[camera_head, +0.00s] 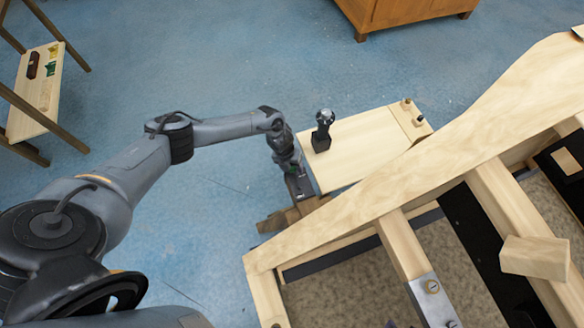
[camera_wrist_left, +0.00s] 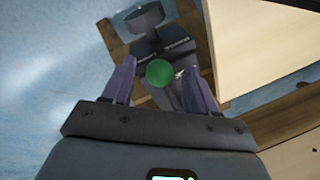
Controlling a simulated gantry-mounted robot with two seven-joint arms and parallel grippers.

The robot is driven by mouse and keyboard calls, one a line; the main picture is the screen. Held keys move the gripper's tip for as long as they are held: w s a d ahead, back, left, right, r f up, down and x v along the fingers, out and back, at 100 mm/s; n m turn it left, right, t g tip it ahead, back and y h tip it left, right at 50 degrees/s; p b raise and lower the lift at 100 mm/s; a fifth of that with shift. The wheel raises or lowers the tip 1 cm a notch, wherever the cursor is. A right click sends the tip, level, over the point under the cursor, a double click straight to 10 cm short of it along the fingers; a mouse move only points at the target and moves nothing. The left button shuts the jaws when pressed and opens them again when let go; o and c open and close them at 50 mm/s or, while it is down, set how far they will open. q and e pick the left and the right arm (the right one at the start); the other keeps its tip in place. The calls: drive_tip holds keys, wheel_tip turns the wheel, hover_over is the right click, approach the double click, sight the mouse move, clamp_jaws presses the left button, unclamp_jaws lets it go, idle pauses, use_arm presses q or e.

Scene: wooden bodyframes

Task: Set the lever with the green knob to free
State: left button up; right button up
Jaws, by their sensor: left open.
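The green knob (camera_wrist_left: 160,73) shows in the left wrist view, at the top of a lever seen nearly end-on. A dark lever housing (camera_wrist_left: 163,50) with small pale lettering, too small to read, lies beyond it on a wooden support. My left gripper (camera_wrist_left: 159,66) is open, with its purple fingers on either side of the knob; I cannot tell whether they touch it. In the head view my left gripper (camera_head: 298,186) is low beside the wooden frame, and the knob is hidden there. I cannot tell which position the lever is in. My right gripper is not in view.
A pale board (camera_head: 360,148) with a black-knobbed lever (camera_head: 323,130) and small pegs lies just right of my left gripper. The large wooden bodyframe (camera_head: 420,178) fills the lower right. A wooden rack (camera_head: 42,90) stands upper left. Blue floor (camera_head: 190,70) is open behind my arm.

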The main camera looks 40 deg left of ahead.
use_arm(q)
drive_tip(key=shift+c, duration=0.7)
clamp_jaws()
